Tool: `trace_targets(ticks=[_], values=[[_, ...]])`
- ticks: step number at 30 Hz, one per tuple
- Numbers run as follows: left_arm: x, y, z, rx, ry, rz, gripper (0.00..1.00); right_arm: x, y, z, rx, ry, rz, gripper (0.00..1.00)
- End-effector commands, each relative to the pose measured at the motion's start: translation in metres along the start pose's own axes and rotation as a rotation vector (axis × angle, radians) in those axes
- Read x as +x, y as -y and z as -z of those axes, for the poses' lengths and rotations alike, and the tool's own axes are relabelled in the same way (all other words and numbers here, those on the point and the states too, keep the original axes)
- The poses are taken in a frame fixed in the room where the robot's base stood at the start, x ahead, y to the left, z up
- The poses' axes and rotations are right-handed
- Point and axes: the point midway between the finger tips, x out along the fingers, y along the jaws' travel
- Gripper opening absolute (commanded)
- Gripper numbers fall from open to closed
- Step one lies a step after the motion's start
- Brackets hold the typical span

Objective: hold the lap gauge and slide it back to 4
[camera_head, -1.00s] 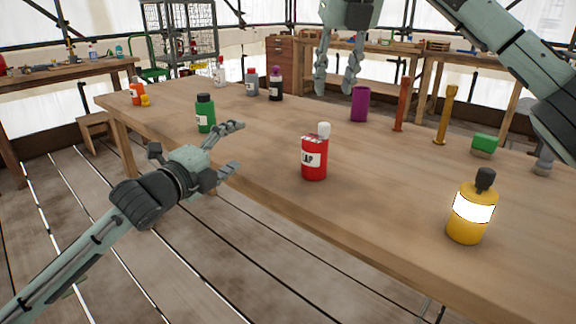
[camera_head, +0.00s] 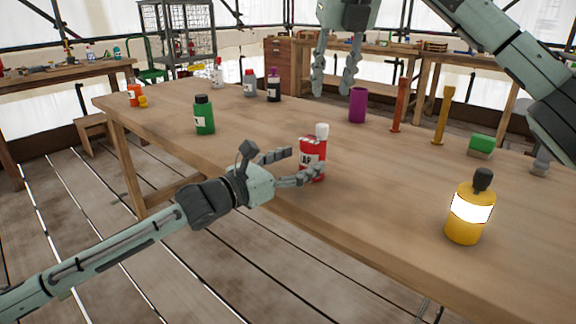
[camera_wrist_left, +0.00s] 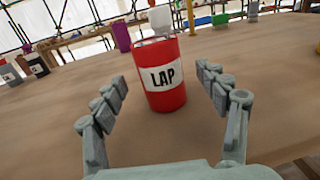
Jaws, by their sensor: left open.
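The lap gauge is a red bottle (camera_head: 313,150) with a white cap and a white label, standing upright near the table's front edge. In the left wrist view the red bottle (camera_wrist_left: 163,88) shows the word LAP and stands between and just beyond my open fingers. My left gripper (camera_head: 306,163) is open beside it, one finger passing in front of its lower part; I cannot tell whether it touches. My right gripper (camera_head: 336,88) hangs high over the far part of the table, its fingers apart and nothing between them. No number 4 is readable.
On the wooden table (camera_head: 250,140) stand a green bottle (camera_head: 204,115) to the left, a yellow bottle (camera_head: 468,210) at the front right, a purple cylinder (camera_head: 357,105), an orange post (camera_head: 399,105) and a yellow post (camera_head: 441,115).

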Motion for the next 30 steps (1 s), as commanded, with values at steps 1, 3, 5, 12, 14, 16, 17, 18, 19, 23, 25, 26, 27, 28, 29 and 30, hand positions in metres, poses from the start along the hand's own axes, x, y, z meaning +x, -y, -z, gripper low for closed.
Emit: trace_targets(ticks=[1, 3, 5, 12, 14, 16, 17, 18, 19, 23, 25, 26, 27, 28, 29, 30], values=[[0.009, 0.001, -0.001, -0.002, 0.002, 0.001, 0.73, 0.0, 0.0, 0.0, 0.0, 0.0, 0.0, 0.34], [0.019, 0.001, -0.001, -0.002, 0.0, 0.001, 0.73, 0.0, 0.0, 0.0, 0.0, 0.0, 0.0, 0.34], [0.027, 0.0, 0.0, -0.002, 0.0, 0.0, 0.73, 0.0, 0.0, 0.0, 0.0, 0.0, 0.0, 0.34], [0.041, 0.0, 0.0, -0.002, -0.001, -0.001, 0.73, 0.0, 0.0, 0.0, 0.0, 0.0, 0.0, 0.34], [0.042, 0.0, 0.0, -0.002, -0.001, -0.001, 0.73, 0.0, 0.0, 0.0, 0.0, 0.0, 0.0, 0.34], [0.042, 0.0, 0.0, -0.002, -0.001, -0.001, 0.73, 0.0, 0.0, 0.0, 0.0, 0.0, 0.0, 0.34], [0.042, 0.0, 0.0, -0.002, -0.001, -0.001, 0.73, 0.0, 0.0, 0.0, 0.0, 0.0, 0.0, 0.34], [0.042, 0.0, 0.0, -0.002, -0.001, -0.001, 0.73, 0.0, 0.0, 0.0, 0.0, 0.0, 0.0, 0.34], [0.042, 0.0, 0.0, -0.002, -0.001, -0.001, 0.73, 0.0, 0.0, 0.0, 0.0, 0.0, 0.0, 0.34], [0.042, 0.0, 0.0, -0.002, -0.001, -0.001, 0.59, 0.0, 0.0, 0.0, 0.0, 0.0, 0.0, 0.34], [0.042, 0.0, 0.0, -0.002, -0.001, -0.001, 0.5, 0.0, 0.0, 0.0, 0.0, 0.0, 0.0, 0.34], [0.042, 0.0, 0.0, -0.002, -0.001, -0.001, 0.46, 0.0, 0.0, 0.0, 0.0, 0.0, 0.0, 0.34], [0.042, 0.0, 0.0, -0.002, -0.001, -0.001, 0.41, 0.0, 0.0, 0.0, 0.0, 0.0, 0.0, 0.34], [0.042, 0.0, 0.0, -0.002, -0.001, -0.001, 0.37, 0.0, 0.0, 0.0, 0.0, 0.0, 0.0, 0.34], [0.042, 0.0, 0.0, -0.002, -0.001, -0.001, 0.34, 0.0, 0.0, 0.0, 0.0, 0.0, 0.0, 0.34], [0.042, 0.0, 0.0, -0.002, -0.001, -0.001, 0.29, 0.0, 0.0, 0.0, 0.0, 0.0, 0.0, 0.34]])
